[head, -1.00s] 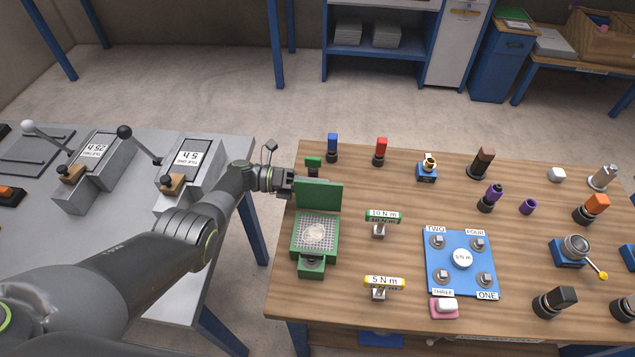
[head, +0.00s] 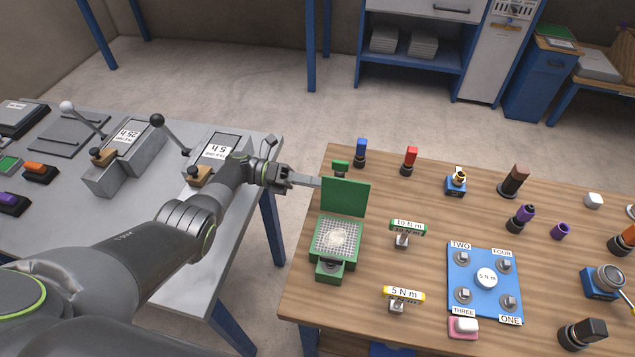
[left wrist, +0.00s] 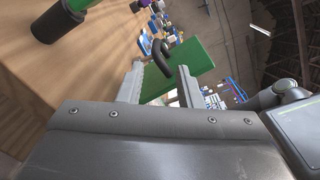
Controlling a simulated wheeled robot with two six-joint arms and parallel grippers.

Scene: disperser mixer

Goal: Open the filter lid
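The green filter lid (head: 345,197) stands upright, swung open, at the back of the green filter (head: 357,238) on the wooden table. The filter's pale mesh top is uncovered. My left gripper (head: 318,183) is just left of the lid, with its fingers pointing toward the lid's edge. In the left wrist view the fingers (left wrist: 160,80) are apart. A dark curved handle (left wrist: 161,57) shows between and beyond them, in front of the green lid (left wrist: 192,60). I cannot tell if a finger touches the lid. My right gripper is not in view.
Behind the lid is a small green-topped object (head: 340,167), with a blue-topped one (head: 361,152) nearby. Right of the filter are the green 10 N m tool (head: 407,228) and the blue plate (head: 480,300). A gap separates the wooden table from the grey table (head: 110,235).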

